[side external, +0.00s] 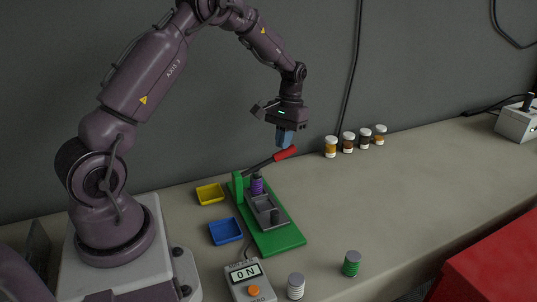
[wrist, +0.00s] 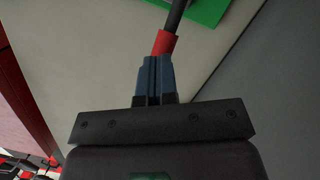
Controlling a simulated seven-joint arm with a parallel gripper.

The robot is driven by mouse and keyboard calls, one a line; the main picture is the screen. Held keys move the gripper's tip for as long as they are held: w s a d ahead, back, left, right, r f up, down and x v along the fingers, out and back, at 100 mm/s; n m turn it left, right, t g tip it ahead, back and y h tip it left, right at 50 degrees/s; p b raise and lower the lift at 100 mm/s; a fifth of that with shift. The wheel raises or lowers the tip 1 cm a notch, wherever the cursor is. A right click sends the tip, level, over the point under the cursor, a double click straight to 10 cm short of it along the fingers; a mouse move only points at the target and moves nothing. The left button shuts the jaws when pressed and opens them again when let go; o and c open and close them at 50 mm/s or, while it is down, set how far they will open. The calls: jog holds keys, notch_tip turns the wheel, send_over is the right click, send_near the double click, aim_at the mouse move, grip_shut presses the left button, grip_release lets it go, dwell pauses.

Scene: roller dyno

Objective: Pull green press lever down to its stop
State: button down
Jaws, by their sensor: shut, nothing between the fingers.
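The green press (side external: 270,238) stands on the bench, with a green base and an upright green post. Its lever (side external: 262,165) is a dark rod with a red grip (side external: 285,153), slanting up to the right from the post. My gripper (side external: 284,146) is just above the red grip, fingers pointing down, shut and empty. In the wrist view, the blue fingers (wrist: 154,60) are together and the red grip (wrist: 164,42) shows just beyond their tips. I cannot tell whether they touch it. The green base (wrist: 208,10) shows at the top of the wrist view.
Yellow (side external: 210,194) and blue (side external: 226,231) trays lie left of the press. A box reading "ON" (side external: 250,282) and two ribbed cylinders (side external: 296,286) (side external: 351,263) stand in front. Several jars (side external: 348,142) line the wall. A red block (side external: 490,260) is at right.

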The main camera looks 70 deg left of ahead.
aim_at(284, 151)
jog(key=shift+f, duration=0.25)
dwell(0.3)
jog(key=shift+w+f, duration=0.1)
jog(key=shift+f, duration=2.1)
jog(key=shift+r, duration=0.1)
jog(key=shift+w+r, duration=0.1)
jog(key=shift+r, duration=5)
jog(key=shift+w, duration=0.1)
